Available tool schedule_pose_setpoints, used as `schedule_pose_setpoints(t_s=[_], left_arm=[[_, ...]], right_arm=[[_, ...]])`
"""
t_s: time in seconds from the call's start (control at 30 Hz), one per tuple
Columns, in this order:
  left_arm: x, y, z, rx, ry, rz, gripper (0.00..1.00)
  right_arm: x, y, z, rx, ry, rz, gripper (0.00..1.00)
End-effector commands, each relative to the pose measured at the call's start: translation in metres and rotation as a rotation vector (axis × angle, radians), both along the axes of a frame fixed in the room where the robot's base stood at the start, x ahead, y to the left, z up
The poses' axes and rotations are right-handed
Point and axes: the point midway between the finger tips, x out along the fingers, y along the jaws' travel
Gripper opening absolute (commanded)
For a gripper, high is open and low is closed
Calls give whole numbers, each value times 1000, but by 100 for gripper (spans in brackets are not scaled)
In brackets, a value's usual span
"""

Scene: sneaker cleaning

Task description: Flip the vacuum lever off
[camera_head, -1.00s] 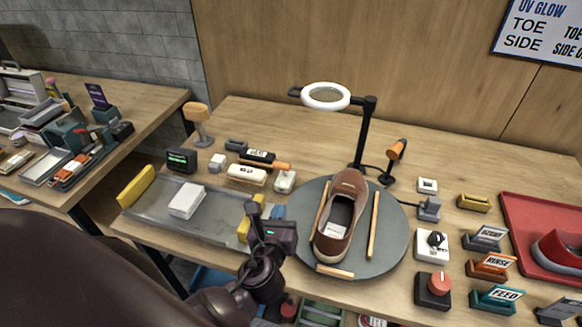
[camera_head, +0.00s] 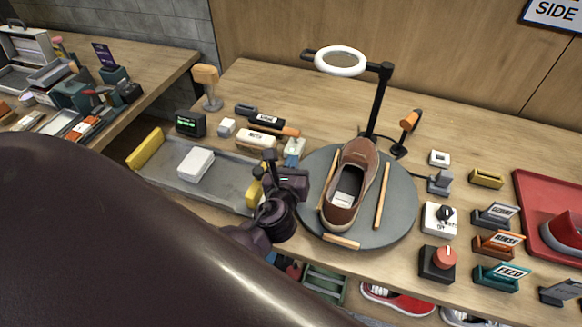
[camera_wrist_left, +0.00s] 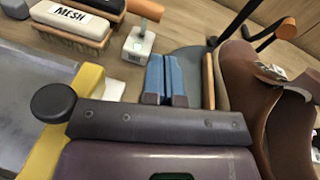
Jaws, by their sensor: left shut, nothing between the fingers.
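A small white block with a lever-like top (camera_head: 293,150) stands left of the round grey turntable (camera_head: 402,205); I cannot tell for sure that it is the vacuum lever. It also shows in the left wrist view (camera_wrist_left: 135,45), its grey upright part tilted. My left gripper (camera_head: 290,178) is just in front of this block. My right gripper is not in view.
A brown shoe (camera_head: 360,165) sits on the turntable. A brush marked MESH (camera_head: 256,140) lies left of the block. A grey tray (camera_head: 225,170) is to the left. A ring lamp (camera_head: 340,60) stands behind. Several switches and labelled holders fill the right side.

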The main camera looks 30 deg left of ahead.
Motion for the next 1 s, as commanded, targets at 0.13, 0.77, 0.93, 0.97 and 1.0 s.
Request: schedule_pose_setpoints(t_s=[0.13, 0.77, 0.93, 0.97, 1.0], left_arm=[[24, 9, -2, 2, -2, -1, 0], [58, 23, -7, 0, 1, 0, 0], [59, 23, -7, 0, 1, 0, 0], [59, 23, -7, 0, 0, 0, 0], [60, 23, -7, 0, 0, 0, 0]], right_arm=[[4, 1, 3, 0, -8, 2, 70], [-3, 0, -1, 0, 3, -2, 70], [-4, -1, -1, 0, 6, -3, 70], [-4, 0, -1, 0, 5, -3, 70], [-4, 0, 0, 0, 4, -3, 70]])
